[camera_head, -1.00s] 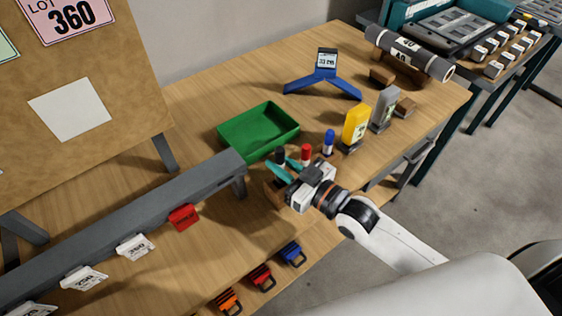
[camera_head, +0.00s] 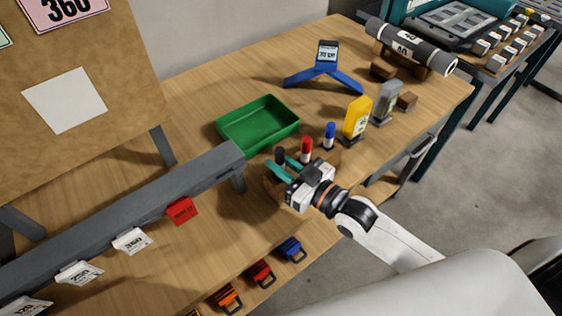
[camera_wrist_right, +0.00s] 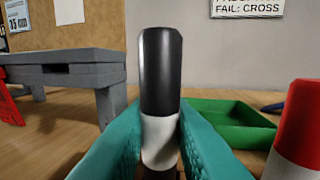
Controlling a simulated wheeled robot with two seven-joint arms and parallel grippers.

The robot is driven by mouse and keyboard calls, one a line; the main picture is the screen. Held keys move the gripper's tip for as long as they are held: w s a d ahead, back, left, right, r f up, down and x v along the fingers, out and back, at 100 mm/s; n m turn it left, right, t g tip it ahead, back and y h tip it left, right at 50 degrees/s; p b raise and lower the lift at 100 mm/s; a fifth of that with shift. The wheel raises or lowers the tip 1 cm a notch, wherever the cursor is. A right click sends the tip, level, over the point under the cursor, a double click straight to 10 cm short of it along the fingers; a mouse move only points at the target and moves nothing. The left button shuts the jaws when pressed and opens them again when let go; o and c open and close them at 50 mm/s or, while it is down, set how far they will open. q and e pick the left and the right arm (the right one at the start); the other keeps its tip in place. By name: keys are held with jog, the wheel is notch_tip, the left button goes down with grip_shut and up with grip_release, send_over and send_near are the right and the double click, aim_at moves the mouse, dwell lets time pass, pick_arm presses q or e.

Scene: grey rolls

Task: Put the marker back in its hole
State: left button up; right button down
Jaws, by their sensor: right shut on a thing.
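The marker (camera_wrist_right: 160,75) has a black cap and white body and stands upright between my right gripper's teal fingers (camera_wrist_right: 160,145). The fingers are shut on its white body. In the head view its black cap (camera_head: 281,155) shows just above my right gripper (camera_head: 281,169). A small brown wooden holder (camera_head: 270,188) shows partly beneath the gripper. The marker's lower end and the hole are hidden, so I cannot tell if it is inside. A red-capped marker (camera_head: 306,146) and a blue-capped marker (camera_head: 329,135) stand upright to the right. My left gripper is not in view.
A green tray (camera_head: 230,135) lies behind the gripper. A grey rail (camera_head: 130,215) with hanging tags runs at left. A blue stand (camera_head: 324,78) is farther back.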

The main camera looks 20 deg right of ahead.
jog(key=shift+f+b, duration=0.5)
jog(key=shift+f, duration=0.4)
jog(key=c, duration=1.2)
grip_release()
jog(key=shift+c, duration=0.2)
jog(key=b+v, duration=0.1)
jog(key=v, duration=1.1)
jog(key=shift+f, duration=0.1)
